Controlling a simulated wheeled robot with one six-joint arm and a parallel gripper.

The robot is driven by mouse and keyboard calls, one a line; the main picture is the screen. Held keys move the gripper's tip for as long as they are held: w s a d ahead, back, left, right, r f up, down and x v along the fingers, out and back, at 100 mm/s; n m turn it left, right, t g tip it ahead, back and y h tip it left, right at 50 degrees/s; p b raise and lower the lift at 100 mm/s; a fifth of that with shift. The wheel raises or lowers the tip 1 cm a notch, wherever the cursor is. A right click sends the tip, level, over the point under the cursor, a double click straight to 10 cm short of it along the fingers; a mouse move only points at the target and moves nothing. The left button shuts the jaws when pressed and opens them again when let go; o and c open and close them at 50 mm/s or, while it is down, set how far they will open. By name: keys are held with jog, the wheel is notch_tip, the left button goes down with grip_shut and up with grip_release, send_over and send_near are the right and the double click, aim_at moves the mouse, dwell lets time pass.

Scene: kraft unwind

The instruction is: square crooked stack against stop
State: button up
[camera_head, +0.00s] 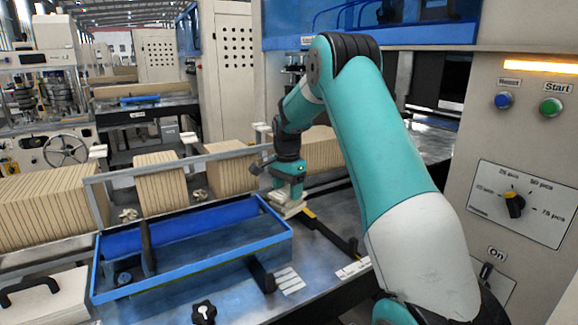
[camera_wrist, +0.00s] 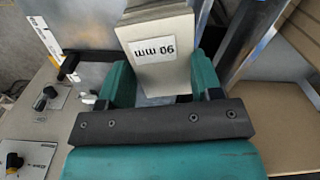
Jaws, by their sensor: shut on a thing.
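My gripper (camera_head: 289,190) points down past the right end of the blue tray. In the wrist view its two teal fingers (camera_wrist: 156,82) are shut on a pale beige block (camera_wrist: 158,38), printed "90 mm", which reads upside down. In the head view a pale stepped piece (camera_head: 288,209) shows under the gripper, close to the tray's far right corner. A black bar with a yellow end (camera_head: 326,232) lies just right of it. I cannot tell which piece is the stop. Several brown layered stacks (camera_head: 160,186) stand in a row behind a grey rail.
The blue tray (camera_head: 190,272) has a raised rim and a black upright divider. A grey rail (camera_head: 180,162) runs behind it. A control panel (camera_head: 520,195) with knob and buttons stands at right. Bare metal table (camera_head: 330,205) shows right of the tray.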

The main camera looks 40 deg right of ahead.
aim_at(292, 209)
jog(key=shift+a+f+m+p, duration=0.3)
jog(key=shift+f+m, duration=0.4)
jog(key=shift+m, duration=0.2)
jog(key=shift+f+m, duration=0.4)
jog(key=shift+s+d+f+b, duration=0.1)
jog(key=shift+d+f+b, duration=0.05)
jog(key=shift+f+b, duration=1.35)
jog(key=shift+f, duration=0.9)
jog(key=shift+s+d, duration=0.25)
jog(key=shift+d, duration=0.85)
jog(key=shift+w+a, duration=0.1)
jog(key=shift+a, duration=0.15)
jog(key=o, duration=1)
